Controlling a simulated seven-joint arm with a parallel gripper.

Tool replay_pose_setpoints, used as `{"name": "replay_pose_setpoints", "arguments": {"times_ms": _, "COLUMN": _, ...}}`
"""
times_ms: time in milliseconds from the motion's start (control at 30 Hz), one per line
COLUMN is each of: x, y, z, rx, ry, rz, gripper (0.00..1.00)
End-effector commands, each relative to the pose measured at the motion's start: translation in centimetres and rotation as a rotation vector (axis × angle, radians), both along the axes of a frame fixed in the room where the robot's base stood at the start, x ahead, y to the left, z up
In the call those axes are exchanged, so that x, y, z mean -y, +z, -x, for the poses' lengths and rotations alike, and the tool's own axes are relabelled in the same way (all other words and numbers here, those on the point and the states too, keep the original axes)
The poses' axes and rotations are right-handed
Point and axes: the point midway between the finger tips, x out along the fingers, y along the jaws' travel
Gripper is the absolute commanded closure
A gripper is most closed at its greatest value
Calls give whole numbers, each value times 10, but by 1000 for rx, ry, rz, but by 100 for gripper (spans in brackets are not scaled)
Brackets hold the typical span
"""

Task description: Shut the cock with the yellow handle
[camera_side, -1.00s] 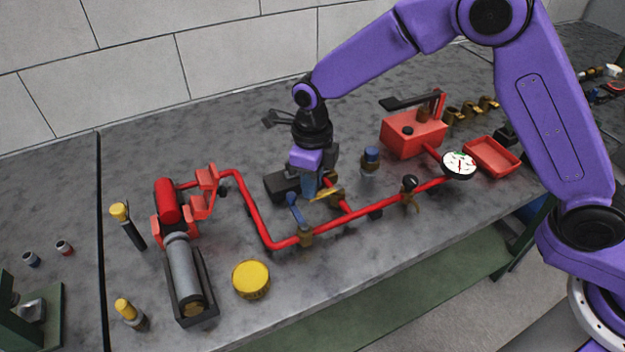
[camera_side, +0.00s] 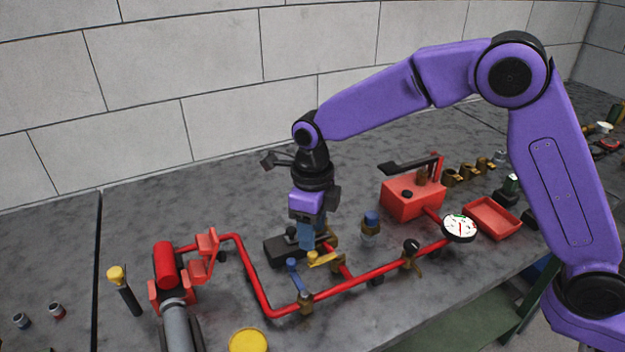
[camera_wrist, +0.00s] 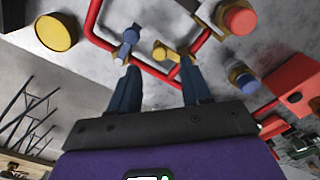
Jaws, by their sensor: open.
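The yellow handle (camera_side: 322,258) sits on a brass cock on the short red branch pipe (camera_side: 340,267). It appears to lie across that pipe. In the wrist view the yellow handle (camera_wrist: 163,51) shows beyond and between my fingertips. My gripper (camera_side: 306,245) points down just above and behind the handle. Its two blue fingers are apart with nothing between them, and it also shows open in the wrist view (camera_wrist: 158,70). I see no clear contact with the handle.
A cock with a blue handle (camera_side: 297,278) stands close by on the main red pipe. A blue-topped brass fitting (camera_side: 370,226), a black-knobbed valve (camera_side: 411,250) and a gauge (camera_side: 460,227) are to the right. A red hand pump (camera_side: 412,195) stands behind.

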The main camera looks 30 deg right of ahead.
Motion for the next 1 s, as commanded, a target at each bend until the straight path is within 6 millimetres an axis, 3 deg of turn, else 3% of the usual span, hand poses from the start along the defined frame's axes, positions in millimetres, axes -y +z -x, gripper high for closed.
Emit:
{"name": "replay_pose_setpoints", "arguments": {"times_ms": 300, "x": 0, "y": 69, "z": -1, "rx": 4, "ry": -1, "rz": -3, "gripper": 52}}
{"name": "replay_pose_setpoints", "arguments": {"times_ms": 500, "x": 0, "y": 103, "z": -1, "rx": 3, "ry": -2, "rz": -1, "gripper": 52}}
{"name": "replay_pose_setpoints", "arguments": {"times_ms": 700, "x": 0, "y": 121, "z": 0, "rx": 1, "ry": -1, "rz": -1, "gripper": 52}}
{"name": "replay_pose_setpoints", "arguments": {"times_ms": 1000, "x": 1, "y": 123, "z": 0, "rx": 0, "ry": -1, "rz": 0, "gripper": 52}}
